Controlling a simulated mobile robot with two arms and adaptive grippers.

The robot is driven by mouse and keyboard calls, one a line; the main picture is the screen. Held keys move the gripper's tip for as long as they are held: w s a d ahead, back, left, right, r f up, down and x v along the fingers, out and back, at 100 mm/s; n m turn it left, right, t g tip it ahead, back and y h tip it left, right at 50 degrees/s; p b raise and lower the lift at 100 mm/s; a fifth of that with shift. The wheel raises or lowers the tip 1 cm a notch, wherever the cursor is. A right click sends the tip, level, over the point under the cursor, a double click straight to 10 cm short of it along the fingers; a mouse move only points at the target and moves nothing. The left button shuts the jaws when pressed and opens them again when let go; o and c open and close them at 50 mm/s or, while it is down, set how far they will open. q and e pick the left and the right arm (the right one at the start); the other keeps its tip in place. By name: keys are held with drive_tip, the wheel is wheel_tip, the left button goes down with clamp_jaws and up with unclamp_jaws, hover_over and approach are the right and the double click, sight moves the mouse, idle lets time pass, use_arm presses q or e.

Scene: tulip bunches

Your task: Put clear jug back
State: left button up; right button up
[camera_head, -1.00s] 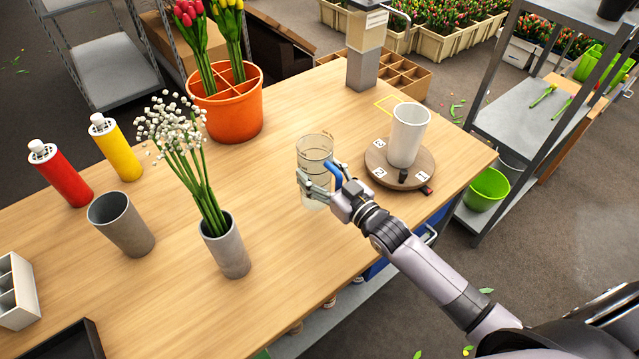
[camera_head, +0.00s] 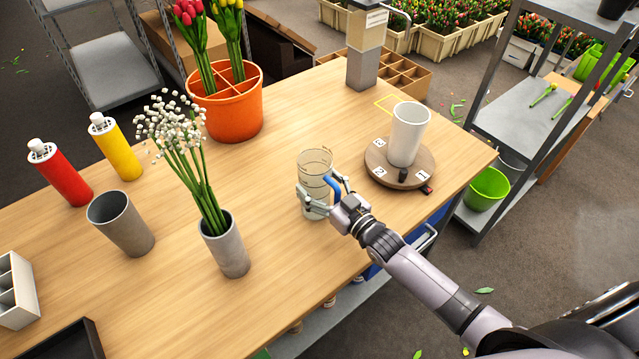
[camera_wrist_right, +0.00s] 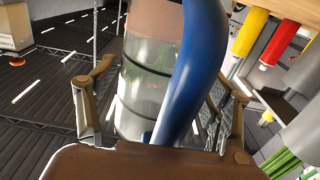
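The clear jug (camera_head: 315,172), see-through with dark bands and a blue handle (camera_head: 333,186), is upright over the table, left of the round wooden turntable. My right gripper (camera_head: 322,194) has its fingers on both sides of the jug, around its lower half, and is shut on it. In the right wrist view the jug (camera_wrist_right: 145,85) stands between the two fingers (camera_wrist_right: 158,115), with the blue handle in front. I cannot tell whether its base touches the table. My left gripper is not in view.
A white vase (camera_head: 408,135) stands on the turntable (camera_head: 378,168). A grey vase (camera_head: 228,252) with white flowers, an empty grey vase (camera_head: 125,228), red (camera_head: 62,178) and yellow (camera_head: 117,150) bottles and an orange pot (camera_head: 235,112) stand left. The table's front middle is clear.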

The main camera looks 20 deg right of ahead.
drive_tip(key=shift+o, duration=0.9)
drive_tip(key=shift+s+r, duration=0.1)
drive_tip(key=shift+r, duration=0.05)
drive_tip(key=b+v, duration=0.1)
drive_tip(key=v, duration=1.1)
